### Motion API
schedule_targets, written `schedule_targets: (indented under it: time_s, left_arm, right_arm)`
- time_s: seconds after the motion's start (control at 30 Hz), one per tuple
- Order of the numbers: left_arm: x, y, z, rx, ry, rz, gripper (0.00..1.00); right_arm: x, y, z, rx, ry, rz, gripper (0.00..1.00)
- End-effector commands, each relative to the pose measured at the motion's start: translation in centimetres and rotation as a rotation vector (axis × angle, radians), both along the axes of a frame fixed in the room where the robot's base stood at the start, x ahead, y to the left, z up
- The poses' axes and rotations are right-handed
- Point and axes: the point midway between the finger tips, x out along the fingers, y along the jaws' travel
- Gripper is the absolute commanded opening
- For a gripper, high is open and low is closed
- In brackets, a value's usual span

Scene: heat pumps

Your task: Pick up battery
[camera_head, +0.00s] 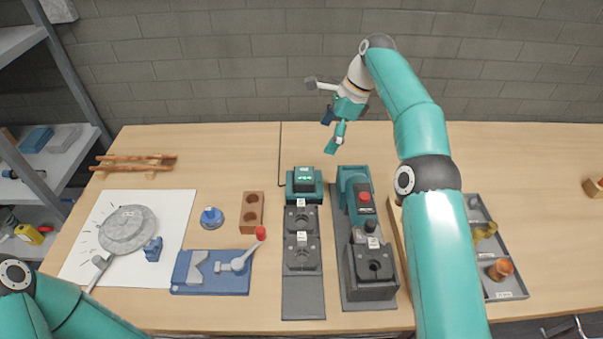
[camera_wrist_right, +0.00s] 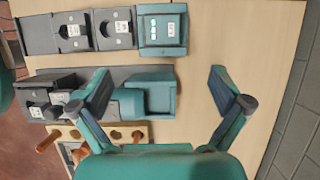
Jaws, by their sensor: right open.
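No part is clearly marked as a battery, so I cannot tell for certain which one it is. A dark block with green lights sits in a teal unit (camera_head: 304,180) at the back end of a grey rail; this unit also shows at the top of the right wrist view (camera_wrist_right: 162,28). My right gripper (camera_head: 334,130) is open and empty, raised above the back of the table. In the right wrist view its fingers (camera_wrist_right: 160,84) are spread wide, with a teal machine (camera_wrist_right: 148,101) below. My left gripper is out of view; only my left arm shows at lower left.
Black sockets (camera_head: 301,219) line the rail in front of the teal unit. The teal machine with a red button (camera_head: 357,185) stands to its right. A grey tray (camera_head: 507,284) is partly behind my right arm. A blue vise (camera_head: 205,280) stands at left. The back table strip is clear.

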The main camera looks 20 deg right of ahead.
Motion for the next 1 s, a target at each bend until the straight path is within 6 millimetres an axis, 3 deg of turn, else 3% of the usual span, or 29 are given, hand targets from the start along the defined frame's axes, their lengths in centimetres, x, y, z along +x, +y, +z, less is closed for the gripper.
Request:
schedule_targets:
  time_s: [0.1, 0.4, 0.77, 1.0]
  left_arm:
    - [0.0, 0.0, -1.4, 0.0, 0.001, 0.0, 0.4]
    - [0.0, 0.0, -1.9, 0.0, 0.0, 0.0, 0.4]
    - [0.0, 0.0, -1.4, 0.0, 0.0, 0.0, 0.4]
    - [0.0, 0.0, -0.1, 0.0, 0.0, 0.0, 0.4]
  right_arm:
    - [-0.1, 0.4, -2.4, 0.0, 0.003, -0.004, 1.0]
    - [0.5, 2.2, -7.8, -0.001, 0.002, -0.014, 1.0]
    - [1.0, 3.1, -10.3, 0.0, 0.0, -0.017, 1.0]
    - [1.7, 4.2, -13.4, 0.001, 0.003, -0.018, 1.0]
